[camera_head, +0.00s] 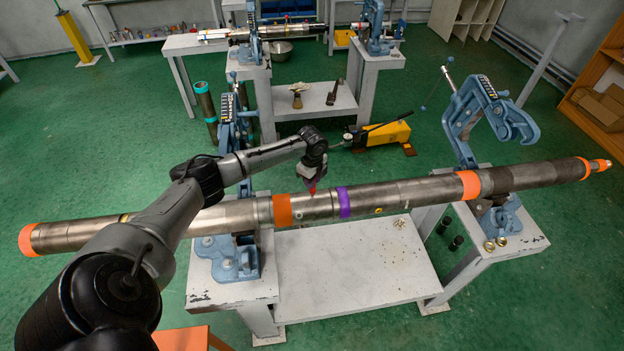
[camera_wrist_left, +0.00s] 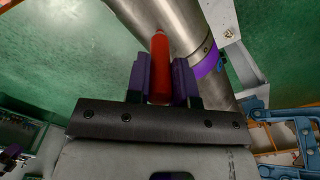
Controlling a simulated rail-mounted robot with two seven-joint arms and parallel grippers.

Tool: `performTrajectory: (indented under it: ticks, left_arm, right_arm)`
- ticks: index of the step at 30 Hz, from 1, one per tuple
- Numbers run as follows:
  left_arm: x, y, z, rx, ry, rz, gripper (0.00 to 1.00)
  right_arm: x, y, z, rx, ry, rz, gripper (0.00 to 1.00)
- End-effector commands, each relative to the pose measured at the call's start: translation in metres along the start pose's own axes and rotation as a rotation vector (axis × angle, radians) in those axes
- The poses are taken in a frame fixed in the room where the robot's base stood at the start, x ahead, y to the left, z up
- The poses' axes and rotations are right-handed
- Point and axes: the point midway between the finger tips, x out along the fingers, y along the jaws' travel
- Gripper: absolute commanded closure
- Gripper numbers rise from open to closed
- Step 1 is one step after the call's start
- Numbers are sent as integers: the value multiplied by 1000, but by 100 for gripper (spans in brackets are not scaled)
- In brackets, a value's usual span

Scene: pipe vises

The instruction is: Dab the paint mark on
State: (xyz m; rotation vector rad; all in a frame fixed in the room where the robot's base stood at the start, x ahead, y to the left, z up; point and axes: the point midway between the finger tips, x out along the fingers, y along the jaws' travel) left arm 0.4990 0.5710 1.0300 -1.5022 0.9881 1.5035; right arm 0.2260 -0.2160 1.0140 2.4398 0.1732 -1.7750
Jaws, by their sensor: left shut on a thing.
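My left gripper (camera_head: 314,178) is shut on a slim red pen-like marker (camera_head: 313,188), its purple fingers (camera_wrist_left: 160,82) on either side of it in the left wrist view. The red marker (camera_wrist_left: 159,65) points toward the long steel pipe (camera_head: 400,193). In the head view its tip is just above or at the pipe, between an orange band (camera_head: 282,210) and a purple band (camera_head: 344,202). I cannot tell whether it touches. The pipe (camera_wrist_left: 172,25) and purple band (camera_wrist_left: 207,62) also show in the left wrist view. No paint mark is clear under the tip. My right gripper is out of view.
The pipe lies across two blue pipe vises; the right vise (camera_head: 487,110) stands open. A white bench (camera_head: 350,270) is below. A yellow hand pump (camera_head: 388,134) is on the green floor behind. A second bench with pipes (camera_head: 270,33) stands at the back.

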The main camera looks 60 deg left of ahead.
Motion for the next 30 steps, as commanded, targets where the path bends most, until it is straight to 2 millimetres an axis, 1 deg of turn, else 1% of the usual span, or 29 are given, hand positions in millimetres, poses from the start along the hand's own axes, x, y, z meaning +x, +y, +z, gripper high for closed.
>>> performTrajectory:
  ticks: [15,30]
  left_arm:
    - [4,0,0,0,0,0,100]
    - [8,0,0,0,0,0,100]
  right_arm:
    - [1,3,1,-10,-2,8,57]
    - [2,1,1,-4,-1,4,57]
